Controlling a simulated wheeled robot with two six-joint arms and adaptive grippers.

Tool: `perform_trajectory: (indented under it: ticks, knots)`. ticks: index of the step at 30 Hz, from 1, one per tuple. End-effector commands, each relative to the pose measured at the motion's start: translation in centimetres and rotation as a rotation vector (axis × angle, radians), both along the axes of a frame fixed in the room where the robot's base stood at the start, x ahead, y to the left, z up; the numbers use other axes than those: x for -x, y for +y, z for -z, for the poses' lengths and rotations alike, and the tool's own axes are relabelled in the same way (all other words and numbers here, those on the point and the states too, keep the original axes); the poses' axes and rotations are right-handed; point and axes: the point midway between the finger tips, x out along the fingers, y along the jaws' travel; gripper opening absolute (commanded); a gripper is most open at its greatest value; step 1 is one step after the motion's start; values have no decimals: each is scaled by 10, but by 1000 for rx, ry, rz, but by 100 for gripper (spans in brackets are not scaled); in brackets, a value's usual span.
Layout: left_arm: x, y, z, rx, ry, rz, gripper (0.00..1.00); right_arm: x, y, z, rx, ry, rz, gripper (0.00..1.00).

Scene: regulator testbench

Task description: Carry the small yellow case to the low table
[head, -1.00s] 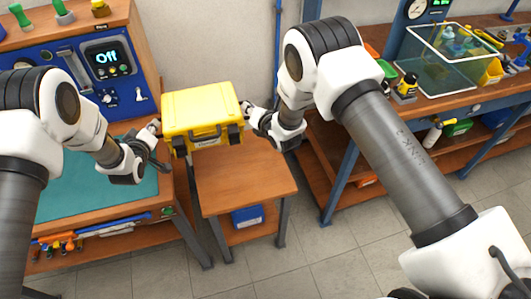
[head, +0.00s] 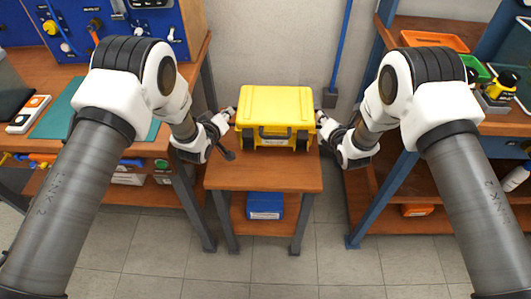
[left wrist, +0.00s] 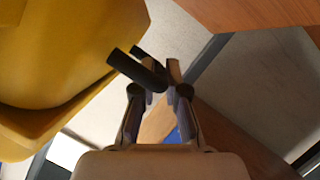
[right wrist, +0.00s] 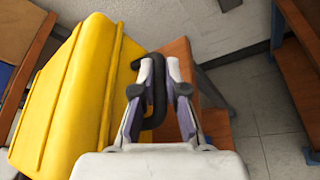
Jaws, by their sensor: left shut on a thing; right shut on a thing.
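The small yellow case (head: 276,108) is level, with its latches and front handle facing me, at the low wooden table (head: 262,178). Whether its base touches the tabletop I cannot tell. My left gripper (head: 228,118) is at the case's left side, shut on a dark side handle (left wrist: 140,68); the yellow shell (left wrist: 60,60) fills the left of the left wrist view. My right gripper (head: 322,120) is at the case's right side, shut on the other dark handle (right wrist: 153,90), with the case (right wrist: 75,95) beside it in the right wrist view.
A blue bin (head: 265,205) sits on the low table's lower shelf. A workbench with a teal mat (head: 62,112) stands at left. Tiled floor (head: 270,270) is open in front.

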Motion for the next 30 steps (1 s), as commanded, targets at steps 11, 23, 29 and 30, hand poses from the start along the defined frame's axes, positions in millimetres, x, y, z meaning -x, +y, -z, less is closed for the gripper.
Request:
perform_trajectory:
  ticks: [11,23,29,30]
  knots:
    - [-1,0,0,1,-5,0,0,-1,0,0,-1,-5,0,0]
    - [-1,0,21,1,-5,0,0,-1,0,21,-1,-4,1,0]
    - [-1,0,38,1,-5,0,0,-1,0,38,-1,-4,1,0]
    - [-1,0,41,1,-5,0,0,-1,0,41,-1,-4,1,0]
